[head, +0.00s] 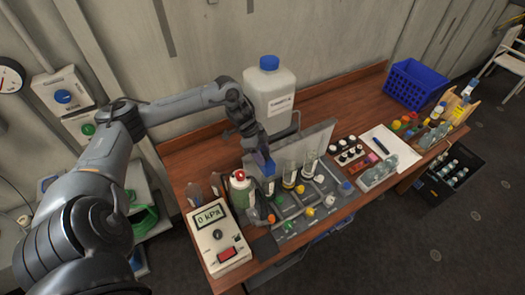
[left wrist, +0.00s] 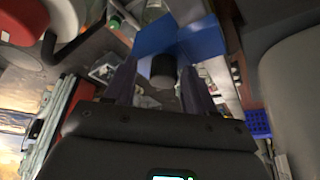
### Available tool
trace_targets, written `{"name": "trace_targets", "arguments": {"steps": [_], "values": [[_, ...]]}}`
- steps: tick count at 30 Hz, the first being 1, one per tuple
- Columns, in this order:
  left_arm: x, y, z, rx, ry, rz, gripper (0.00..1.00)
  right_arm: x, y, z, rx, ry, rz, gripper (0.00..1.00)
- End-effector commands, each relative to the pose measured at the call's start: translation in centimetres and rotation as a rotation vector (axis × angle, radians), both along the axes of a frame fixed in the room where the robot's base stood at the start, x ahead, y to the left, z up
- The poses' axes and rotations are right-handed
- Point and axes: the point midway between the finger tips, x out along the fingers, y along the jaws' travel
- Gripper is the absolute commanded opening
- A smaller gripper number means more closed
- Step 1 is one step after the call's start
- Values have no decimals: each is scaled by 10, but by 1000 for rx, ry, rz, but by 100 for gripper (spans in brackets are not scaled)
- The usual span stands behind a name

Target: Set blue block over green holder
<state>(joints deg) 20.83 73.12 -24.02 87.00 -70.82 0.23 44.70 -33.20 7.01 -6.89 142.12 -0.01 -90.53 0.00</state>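My left gripper (head: 262,158) points down over the row of lab fittings on the bench. In the left wrist view its two dark fingers (left wrist: 160,82) stand apart. A blue block (left wrist: 158,38) lies just past the fingertips and looks wider than the gap. A short black cylinder (left wrist: 163,70) shows between the fingers with space on both sides. In the head view the blue block (head: 269,169) is right below the gripper. I cannot pick out a green holder for certain. My right gripper is out of view.
A red-topped green canister (head: 240,188) and a pressure gauge box (head: 216,238) stand close to the left of the gripper. A white jug (head: 270,92) stands behind it. Glass tubes (head: 290,172) are to the right. A blue basket (head: 416,85) sits at the bench's far right.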

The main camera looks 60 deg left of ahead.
Motion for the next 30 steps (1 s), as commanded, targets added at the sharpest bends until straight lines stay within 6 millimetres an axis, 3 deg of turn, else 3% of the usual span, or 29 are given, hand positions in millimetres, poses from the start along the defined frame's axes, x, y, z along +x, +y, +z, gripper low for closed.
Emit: {"name": "trace_targets", "arguments": {"steps": [14, 30], "values": [[-2, 4, 10, 2, -5, 3, 58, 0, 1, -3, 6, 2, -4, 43], [-24, 27, 85, 3, -2, 2, 58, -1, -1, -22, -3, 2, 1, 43]]}}
